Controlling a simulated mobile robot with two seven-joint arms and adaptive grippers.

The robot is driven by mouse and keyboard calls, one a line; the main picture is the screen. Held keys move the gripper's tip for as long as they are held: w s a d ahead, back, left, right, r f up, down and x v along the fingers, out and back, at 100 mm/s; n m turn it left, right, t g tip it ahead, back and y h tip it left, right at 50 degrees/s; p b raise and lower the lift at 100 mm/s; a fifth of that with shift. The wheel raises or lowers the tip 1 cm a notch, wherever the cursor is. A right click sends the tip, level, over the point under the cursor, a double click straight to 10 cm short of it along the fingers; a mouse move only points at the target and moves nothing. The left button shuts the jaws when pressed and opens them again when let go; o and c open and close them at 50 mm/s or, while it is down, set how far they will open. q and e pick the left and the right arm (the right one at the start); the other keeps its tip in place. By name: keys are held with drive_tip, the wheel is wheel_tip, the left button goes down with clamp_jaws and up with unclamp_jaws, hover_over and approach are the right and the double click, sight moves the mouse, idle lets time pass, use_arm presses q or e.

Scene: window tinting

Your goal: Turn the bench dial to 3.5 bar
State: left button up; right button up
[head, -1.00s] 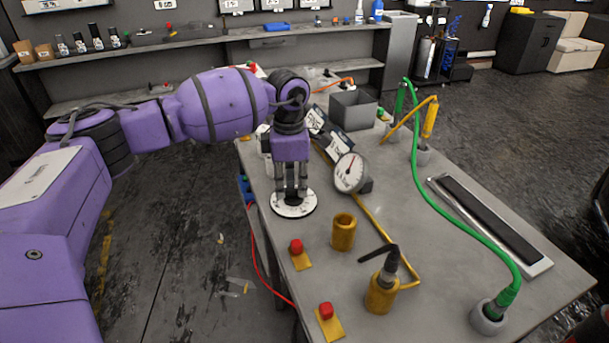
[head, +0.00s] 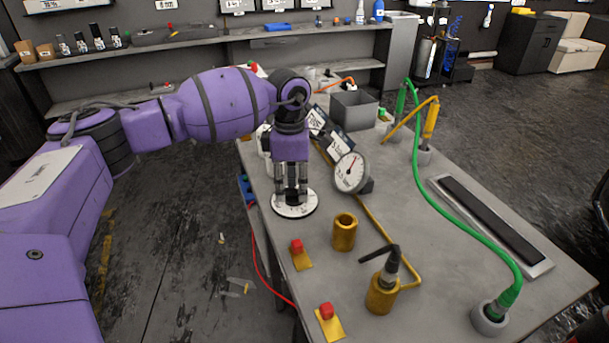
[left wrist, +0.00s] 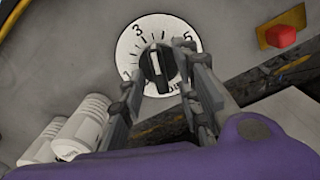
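The bench dial (head: 296,210) is a white disc with black marks, lying near the bench's left edge. In the left wrist view its face shows 1, 3 and 5 (left wrist: 129,48). Its black knob (left wrist: 156,66) has a white line that points between 3 and 5, closer to 3, roughly at 3.5. My left gripper (left wrist: 162,72) comes down over the dial, its fingers closed against both sides of the knob. It also shows in the head view (head: 291,198), where it hides the knob. My right gripper is not in view.
A round pressure gauge (head: 350,172) stands just right of my left gripper. Brass fittings (head: 344,232), red buttons (head: 327,310) and a green hose (head: 440,204) are on the bench. White cylinders (left wrist: 82,127) lie close to the left finger. A grey bin (head: 354,110) stands behind.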

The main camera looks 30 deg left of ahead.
sight(292, 188)
use_arm(q)
wheel_tip(292, 188, up, 12)
idle(0.6)
idle(0.5)
